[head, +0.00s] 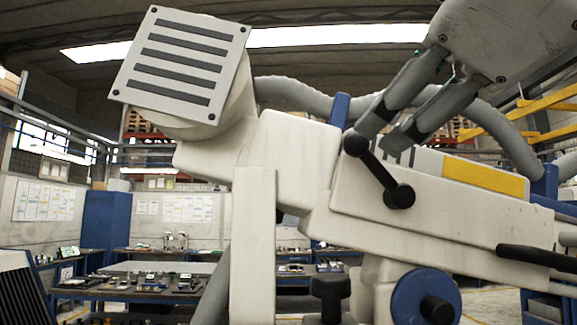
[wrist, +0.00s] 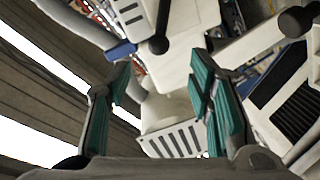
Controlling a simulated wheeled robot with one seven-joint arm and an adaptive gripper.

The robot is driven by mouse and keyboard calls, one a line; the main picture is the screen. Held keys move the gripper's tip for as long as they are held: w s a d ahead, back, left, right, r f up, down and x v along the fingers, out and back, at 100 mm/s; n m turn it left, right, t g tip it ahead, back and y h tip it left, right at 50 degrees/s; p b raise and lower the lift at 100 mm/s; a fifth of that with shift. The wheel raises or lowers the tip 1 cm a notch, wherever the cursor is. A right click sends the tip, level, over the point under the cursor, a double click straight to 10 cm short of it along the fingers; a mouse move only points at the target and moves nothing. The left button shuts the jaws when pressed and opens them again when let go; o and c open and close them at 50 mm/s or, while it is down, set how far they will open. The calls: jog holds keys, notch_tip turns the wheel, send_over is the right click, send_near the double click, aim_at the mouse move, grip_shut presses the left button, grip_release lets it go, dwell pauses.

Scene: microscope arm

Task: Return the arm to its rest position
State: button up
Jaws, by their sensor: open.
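The microscope arm (head: 290,155) is a large white jointed body with a slatted head (head: 180,65) tilted at its upper left end. A black lever with ball ends (head: 376,170) sits on its side. My gripper (head: 380,133) comes in from the upper right, its fingers pointing down-left by the lever's upper ball. In the wrist view my gripper (wrist: 163,66) has its teal-padded fingers apart. A black ball on a bar (wrist: 158,45) appears between the fingertips; I cannot tell whether they touch it. The slatted head (wrist: 175,140) shows beyond the fingers.
A grey hose (head: 290,93) curves behind the arm. Black knobs and a blue wheel (head: 425,297) are at the lower middle. Benches with small items (head: 140,285) stand at the back left. A yellow rail (head: 555,95) is at the right.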

jog(key=w+d+f+m+g+h, duration=0.1)
jog(key=w+d+f+m+g, duration=0.2)
jog(key=f, duration=0.8)
jog(key=w+d+f+m+g, duration=0.2)
jog(key=f+m+g, duration=0.1)
jog(key=f, duration=0.9)
jog(key=s+d+f+m+g, duration=0.1)
jog(key=s+f+m+g, duration=0.1)
jog(key=f, duration=0.7)
jog(key=s+d+f+m+g, duration=0.1)
jog(key=s+f+m+g, duration=0.2)
jog(key=f, duration=0.6)
jog(key=shift+d+f+m+g, duration=0.25)
jog(key=shift+d+m+g, duration=0.05)
jog(key=shift+g, duration=0.2)
